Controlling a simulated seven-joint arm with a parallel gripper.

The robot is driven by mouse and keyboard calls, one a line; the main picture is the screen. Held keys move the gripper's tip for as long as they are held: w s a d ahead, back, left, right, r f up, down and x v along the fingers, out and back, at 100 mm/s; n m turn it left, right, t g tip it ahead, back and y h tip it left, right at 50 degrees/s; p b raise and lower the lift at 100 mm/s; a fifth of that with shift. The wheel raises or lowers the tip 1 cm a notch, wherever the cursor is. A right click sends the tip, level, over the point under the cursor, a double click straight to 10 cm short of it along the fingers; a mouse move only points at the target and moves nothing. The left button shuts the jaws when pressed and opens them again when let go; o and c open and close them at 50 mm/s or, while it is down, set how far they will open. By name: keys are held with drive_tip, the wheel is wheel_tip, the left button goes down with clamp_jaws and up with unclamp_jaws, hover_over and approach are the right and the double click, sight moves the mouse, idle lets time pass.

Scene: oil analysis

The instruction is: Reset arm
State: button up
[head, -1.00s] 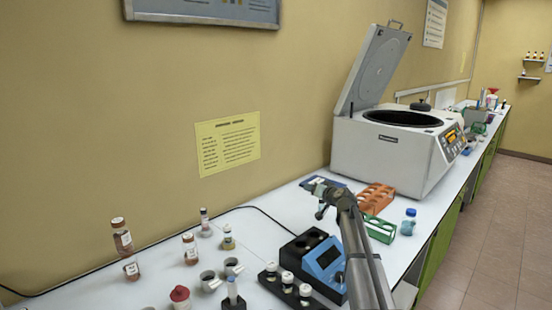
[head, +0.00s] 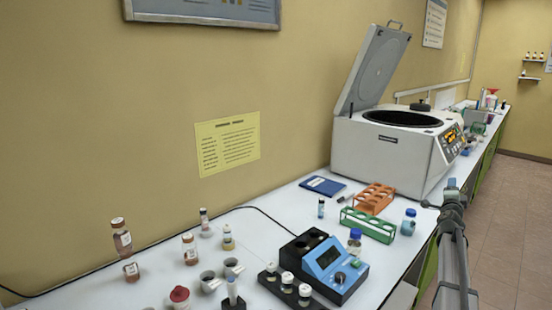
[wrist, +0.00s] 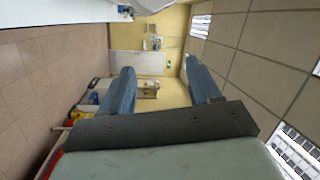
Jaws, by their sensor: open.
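My gripper (wrist: 159,68) shows in the wrist view with its two blue fingers wide apart and nothing between them. It points out into the room, towards a far wall with a pale panel and shelves. In the head view my arm is at the right, beyond the bench's front edge and over the floor side. It is apart from the things on the bench. The gripper's fingers cannot be made out in the head view.
The white bench (head: 262,226) holds a centrifuge (head: 385,150) with its lid up, an orange rack (head: 374,197), a green rack (head: 368,225), a blue device (head: 331,262), a blue-capped bottle (head: 408,222) and several small bottles. Tiled floor (head: 505,220) lies open at the right.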

drive_tip(key=s+a+f+n+g+y, duration=0.1)
drive_tip(key=s+f+n+g+y, duration=0.3)
drive_tip(key=f, duration=1.2)
drive_tip(key=s+a+f+n+g+y, duration=0.1)
drive_tip(key=s+f, duration=0.5)
drive_tip(key=f, duration=0.9)
drive_tip(key=s+a+f+n+g+y, duration=0.25)
drive_tip(key=s+a+f, duration=0.25)
drive_tip(key=a+f, duration=0.55)
drive_tip(key=s+a+f+n+g+y, duration=0.25)
drive_tip(key=s+a+f, duration=0.25)
drive_tip(key=a+f, duration=0.55)
drive_tip(key=s+a+f+n+g+y, duration=0.1)
drive_tip(key=s+a+f+n+g, duration=0.3)
drive_tip(key=s+a, duration=0.55)
drive_tip(key=s+a+f+n+g+y, duration=0.1)
drive_tip(key=s+a+f+n+g, duration=0.1)
drive_tip(key=s+a+f, duration=0.7)
drive_tip(key=s+a+n+g, duration=0.2)
drive_tip(key=s+a+g, duration=0.1)
drive_tip(key=s, duration=0.9)
drive_tip(key=s+a+n+g+h, duration=0.1)
drive_tip(key=s+a+n+g, duration=0.1)
drive_tip(key=s, duration=1.1)
drive_tip(key=shift+a+r+n+g, duration=0.3)
drive_tip(key=shift+a+r+g, duration=0.1)
drive_tip(key=shift+a+g, duration=0.4)
